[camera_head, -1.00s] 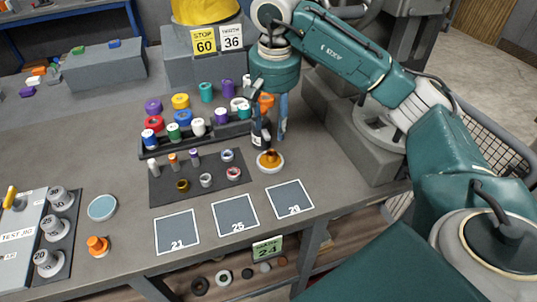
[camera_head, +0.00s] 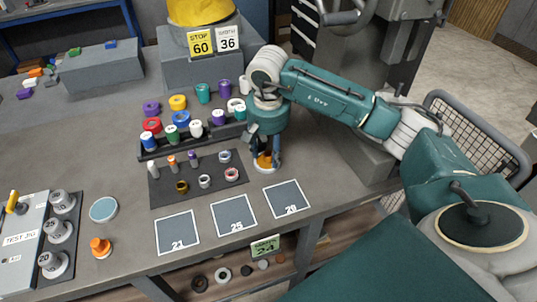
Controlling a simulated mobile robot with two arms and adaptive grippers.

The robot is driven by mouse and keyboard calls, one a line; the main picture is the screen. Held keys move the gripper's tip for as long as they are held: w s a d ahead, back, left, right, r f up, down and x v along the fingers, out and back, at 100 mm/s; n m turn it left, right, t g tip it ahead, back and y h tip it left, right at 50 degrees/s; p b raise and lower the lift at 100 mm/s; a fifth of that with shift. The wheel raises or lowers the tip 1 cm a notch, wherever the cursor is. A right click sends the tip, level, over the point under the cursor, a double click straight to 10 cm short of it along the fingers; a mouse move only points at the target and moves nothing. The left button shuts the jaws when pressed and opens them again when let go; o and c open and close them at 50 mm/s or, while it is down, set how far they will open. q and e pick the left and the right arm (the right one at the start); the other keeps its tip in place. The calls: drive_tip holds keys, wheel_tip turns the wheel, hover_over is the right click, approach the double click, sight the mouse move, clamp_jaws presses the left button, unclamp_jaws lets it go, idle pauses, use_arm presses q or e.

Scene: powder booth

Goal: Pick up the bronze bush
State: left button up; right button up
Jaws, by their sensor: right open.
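My right gripper (camera_head: 266,165) points straight down over the dish. It is open, its two dark fingers on the left and right of the bush. The fingers and wrist partly hide the bush and dish; I cannot tell whether the fingers touch it. A darker brass-coloured ring (camera_head: 181,187) lies on the dark mat (camera_head: 212,192). My left gripper is out of view.
A rack (camera_head: 190,141) of coloured spools stands behind the mat. Numbered plates (camera_head: 233,215) lie along the bench's front. An orange knob-like piece (camera_head: 101,247) and a pale blue disc (camera_head: 103,209) are at left, beside a test jig (camera_head: 22,237). A grey block (camera_head: 198,68) stands at the back.

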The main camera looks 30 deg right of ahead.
clamp_jaws()
drive_tip(key=shift+r, duration=0.1)
